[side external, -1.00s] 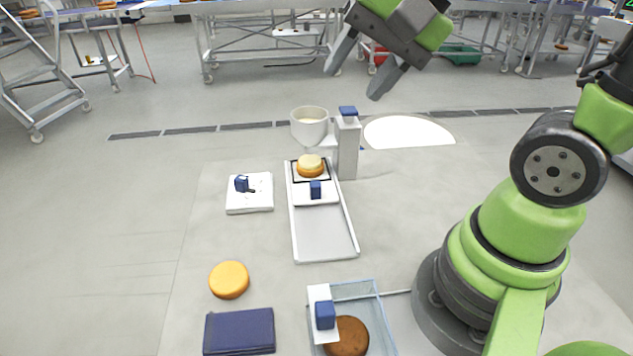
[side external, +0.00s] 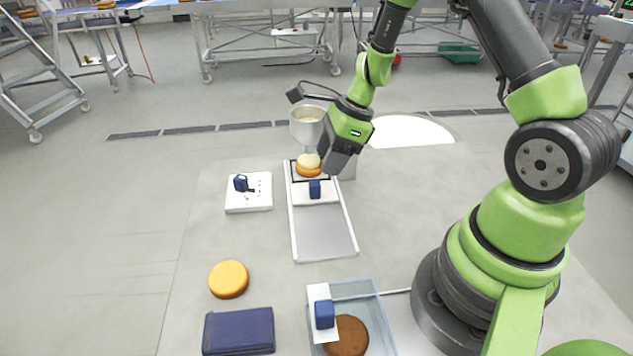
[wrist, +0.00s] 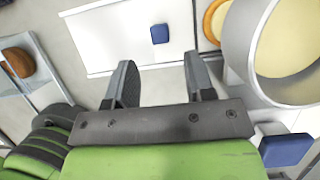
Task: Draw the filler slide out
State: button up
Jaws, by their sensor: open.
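The filler slide (side external: 322,197) is a white plate with a blue knob (side external: 315,188), lying in the far part of a long white rail tray. A yellow-topped orange round (side external: 308,165) sits on its dark-edged far part, beside the filler's white bowl (side external: 306,128). My gripper (side external: 336,165) is above and right of the slide, apart from the knob, and hides most of the filler's post. In the wrist view my open gripper (wrist: 163,62) has nothing between its fingers. The blue knob (wrist: 159,33) shows just beyond the fingertips, on the white plate.
The filler's blue-topped post (wrist: 285,148) stands close to my gripper. The near part of the rail tray (side external: 325,235) is empty. A white switch plate (side external: 248,200), an orange round (side external: 228,279), a navy pad (side external: 239,332) and a clear bin (side external: 368,292) with a brown round (side external: 346,336) surround it.

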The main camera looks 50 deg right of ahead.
aim_at(317, 183)
jog(key=x, duration=0.6)
jog(key=shift+w+a+f, duration=0.1)
jog(key=shift+a+f, duration=0.05)
jog(key=shift+f, duration=0.25)
grip_shut()
